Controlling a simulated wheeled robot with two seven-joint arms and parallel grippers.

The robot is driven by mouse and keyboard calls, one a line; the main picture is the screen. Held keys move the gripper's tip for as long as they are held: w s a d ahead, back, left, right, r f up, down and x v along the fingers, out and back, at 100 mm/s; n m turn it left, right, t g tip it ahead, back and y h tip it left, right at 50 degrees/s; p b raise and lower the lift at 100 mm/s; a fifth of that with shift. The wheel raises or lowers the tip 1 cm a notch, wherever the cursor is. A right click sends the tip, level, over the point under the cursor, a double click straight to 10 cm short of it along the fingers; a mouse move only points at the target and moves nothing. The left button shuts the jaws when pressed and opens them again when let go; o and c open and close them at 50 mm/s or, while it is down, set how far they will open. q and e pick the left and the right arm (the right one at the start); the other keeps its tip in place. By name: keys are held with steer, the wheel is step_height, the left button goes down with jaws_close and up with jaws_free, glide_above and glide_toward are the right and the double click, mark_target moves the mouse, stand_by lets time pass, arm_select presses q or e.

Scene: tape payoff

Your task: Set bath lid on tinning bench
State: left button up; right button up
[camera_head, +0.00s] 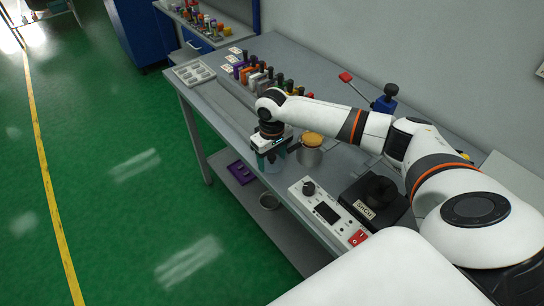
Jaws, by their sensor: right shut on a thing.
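My right gripper (274,158) hangs over the front edge of the grey tinning bench (228,113), pointing down. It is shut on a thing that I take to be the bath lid. Only a pale, bluish bit shows under the jaws, and the rest is hidden by the gripper. Just right of the gripper stands a metal pot (310,157) with a round tan top (312,139). I cannot tell whether the held thing touches the bench. My left gripper is not in view.
A control box (328,212) and a black stand (373,201) are right of the pot. Several coloured tools (262,80) line the back, with a white tray (194,73) at far left.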

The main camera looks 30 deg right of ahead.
mark_target(272, 156)
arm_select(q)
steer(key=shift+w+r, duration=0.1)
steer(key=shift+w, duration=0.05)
arm_select(e)
steer(key=shift+f, duration=0.2)
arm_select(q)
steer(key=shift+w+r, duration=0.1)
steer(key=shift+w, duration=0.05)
arm_select(e)
steer(key=shift+f, duration=0.4)
steer(key=o, duration=1)
steer(key=shift+c, duration=0.2)
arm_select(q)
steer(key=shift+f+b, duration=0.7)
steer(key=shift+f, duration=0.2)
arm_select(e)
step_height(272, 156, up, 13)
steer(key=shift+r, duration=0.15)
